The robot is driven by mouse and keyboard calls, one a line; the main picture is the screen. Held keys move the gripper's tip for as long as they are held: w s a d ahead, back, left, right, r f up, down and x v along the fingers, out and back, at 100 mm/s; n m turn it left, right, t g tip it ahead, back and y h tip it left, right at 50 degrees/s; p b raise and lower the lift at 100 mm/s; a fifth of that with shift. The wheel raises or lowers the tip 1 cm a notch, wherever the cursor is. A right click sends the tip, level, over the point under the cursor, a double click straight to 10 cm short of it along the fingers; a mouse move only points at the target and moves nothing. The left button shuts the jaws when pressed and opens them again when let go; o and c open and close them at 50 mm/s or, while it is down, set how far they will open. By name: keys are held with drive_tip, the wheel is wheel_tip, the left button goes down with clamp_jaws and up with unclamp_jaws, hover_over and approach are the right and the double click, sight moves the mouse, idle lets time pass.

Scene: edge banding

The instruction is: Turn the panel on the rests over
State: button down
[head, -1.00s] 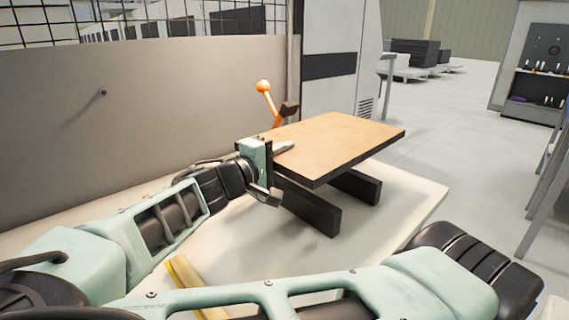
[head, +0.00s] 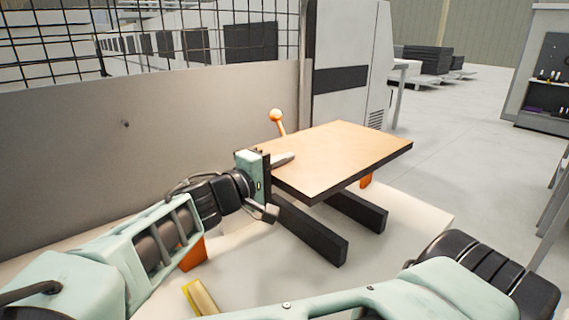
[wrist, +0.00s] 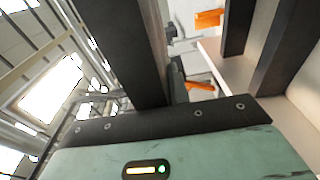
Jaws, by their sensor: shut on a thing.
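The panel (head: 340,160) is a flat board with a light wood-coloured top and dark edges. It is roughly level and hangs above the two rests, with a visible gap below. The rests are dark bars, the near one (head: 310,230) and the far one (head: 358,210), on a pale table. My gripper (head: 276,170) is shut on the panel's left edge, with one grey finger lying over the top face. In the wrist view a dark slab, apparently the panel (wrist: 120,50), runs up from the jaws. The panel's underside is hidden in the head view.
An orange ball-ended lever (head: 276,116) stands behind the panel. A grey wall panel (head: 130,140) and wire mesh bound the table at the back left. A yellowish strip (head: 200,298) lies at the front. Open floor (head: 470,150) is to the right.

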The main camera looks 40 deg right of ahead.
drive_tip(key=a+r+p, duration=0.4)
drive_tip(key=r+p, duration=0.3)
drive_tip(key=s+a+r+p, duration=0.1)
drive_tip(key=a+r+p, duration=0.3)
drive_tip(key=r+p, duration=0.4)
drive_tip(key=shift+r, duration=0.25)
idle(0.6)
drive_tip(key=shift+m+b, duration=1)
drive_tip(key=shift+m, duration=2)
drive_tip(key=m+b, duration=0.4)
drive_tip(key=m, duration=0.2)
